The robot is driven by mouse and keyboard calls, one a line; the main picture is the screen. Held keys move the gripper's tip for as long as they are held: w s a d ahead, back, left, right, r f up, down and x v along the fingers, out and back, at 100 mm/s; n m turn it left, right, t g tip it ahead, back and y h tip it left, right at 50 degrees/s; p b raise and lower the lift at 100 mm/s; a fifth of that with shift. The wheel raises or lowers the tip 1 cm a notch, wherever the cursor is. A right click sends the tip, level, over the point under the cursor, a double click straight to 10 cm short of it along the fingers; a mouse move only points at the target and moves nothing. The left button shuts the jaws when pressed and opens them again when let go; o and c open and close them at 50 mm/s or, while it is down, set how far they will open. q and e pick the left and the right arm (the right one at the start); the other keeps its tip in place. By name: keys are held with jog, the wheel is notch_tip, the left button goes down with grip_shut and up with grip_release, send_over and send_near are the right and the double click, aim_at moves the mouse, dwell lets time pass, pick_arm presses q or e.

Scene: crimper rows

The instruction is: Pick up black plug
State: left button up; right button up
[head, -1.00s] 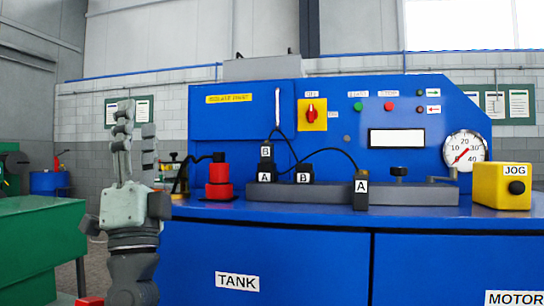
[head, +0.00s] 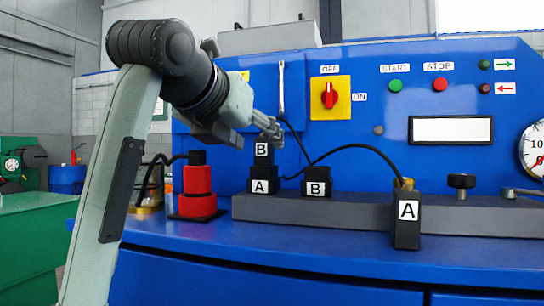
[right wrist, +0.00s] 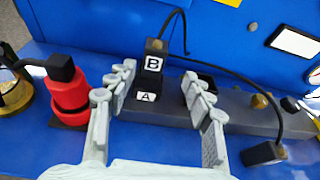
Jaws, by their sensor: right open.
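A black plug marked B (head: 263,151) sits upright on the black socket marked A (head: 263,181); it also shows in the right wrist view (right wrist: 152,62). A cable leaves its top. A second black plug marked A (head: 407,222) stands at the bench's front edge, with a cable from its top; the right wrist view shows it at lower right (right wrist: 265,153). The black socket marked B (head: 317,183) is partly hidden by a finger in the wrist view. My right gripper (head: 268,131) is open at plug B's top, its fingers (right wrist: 159,77) on either side; contact cannot be told. My left gripper is out of view.
A red cylindrical fitting (head: 198,189) with a black cabled top stands left of the grey block (head: 350,209) bearing the sockets. A black knob (head: 461,182) is on the right. The blue panel (head: 220,100) rises close behind.

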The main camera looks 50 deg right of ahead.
aim_at(262, 150)
jog(key=shift+w+a+y, duration=0.1)
jog(key=shift+w+y, duration=0.15)
jog(key=shift+y, duration=0.05)
jog(key=shift+w+d+f, duration=0.15)
jog(key=shift+w+d, duration=0.05)
jog(key=p+x, duration=0.1)
jog(key=x, duration=0.6)
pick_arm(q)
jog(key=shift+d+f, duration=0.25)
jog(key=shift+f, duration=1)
pick_arm(e)
jog(key=shift+c, duration=0.4)
grip_shut()
